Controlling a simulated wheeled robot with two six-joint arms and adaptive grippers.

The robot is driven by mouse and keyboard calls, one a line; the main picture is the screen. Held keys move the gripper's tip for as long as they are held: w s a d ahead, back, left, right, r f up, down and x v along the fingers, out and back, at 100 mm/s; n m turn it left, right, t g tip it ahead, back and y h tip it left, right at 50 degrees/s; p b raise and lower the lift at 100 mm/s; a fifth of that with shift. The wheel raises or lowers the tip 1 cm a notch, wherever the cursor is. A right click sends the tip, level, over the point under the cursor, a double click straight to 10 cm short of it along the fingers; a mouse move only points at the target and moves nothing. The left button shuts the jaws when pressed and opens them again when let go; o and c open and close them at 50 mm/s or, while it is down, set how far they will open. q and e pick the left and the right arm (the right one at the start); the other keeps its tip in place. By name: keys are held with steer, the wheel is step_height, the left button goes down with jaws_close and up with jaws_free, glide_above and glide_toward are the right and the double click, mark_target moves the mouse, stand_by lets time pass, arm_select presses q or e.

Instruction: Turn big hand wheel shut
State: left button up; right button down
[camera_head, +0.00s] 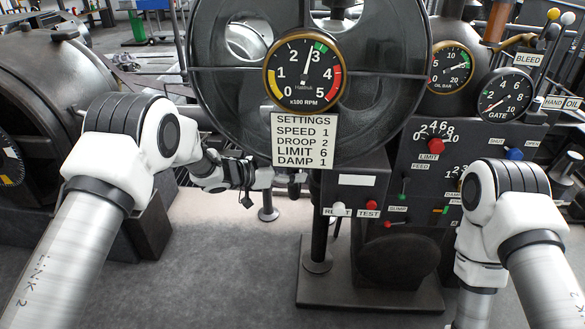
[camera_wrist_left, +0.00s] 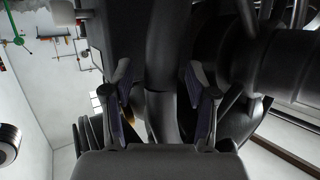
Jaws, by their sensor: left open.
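The big hand wheel (camera_head: 212,92) is a large dark wheel with a wide rim and spokes, upright at the top centre of the head view. A gauge and a settings plate cover part of it. My left gripper (camera_head: 294,180) is just below the wheel's lower rim, partly lost against dark parts. In the left wrist view its two fingers (camera_wrist_left: 157,105) stand apart. A dark curved bar (camera_wrist_left: 163,110) shows between or beyond them; I cannot tell whether it is the wheel or whether they touch it. My right gripper is out of view.
The RPM gauge (camera_head: 305,70) and settings plate (camera_head: 302,139) stand in front of the wheel. A control panel (camera_head: 385,205) with knobs and small levers is at the right. A dark rounded machine (camera_head: 45,85) stands at the left. Grey floor (camera_head: 210,270) is clear below.

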arm_select(q)
steer(key=v, duration=1.1)
steer(key=shift+s+r, duration=0.2)
steer(key=shift+s, duration=0.15)
steer(key=shift+a, duration=0.15)
steer(key=s+f+n+g+y, duration=0.2)
steer(key=s+f+n+y, duration=0.15)
steer(key=s+f, duration=0.75)
steer(key=s+f+n+g+y, duration=0.15)
steer(key=s+f+n, duration=0.5)
steer(key=f, duration=0.95)
steer(key=s+a+f+n+g+y, duration=0.1)
steer(key=s+a+g+y, duration=0.15)
steer(key=s, duration=0.45)
steer(key=s+a+f+n+g+y, duration=0.1)
steer(key=s+a+y, duration=0.1)
steer(key=s+a, duration=0.35)
steer(key=s+a+f+g+y, duration=0.1)
steer(key=s+a+f+y, duration=0.1)
steer(key=s, duration=0.6)
step_height(320, 180, up, 13)
steer(key=p, duration=1.2)
steer(key=shift+p, duration=0.3)
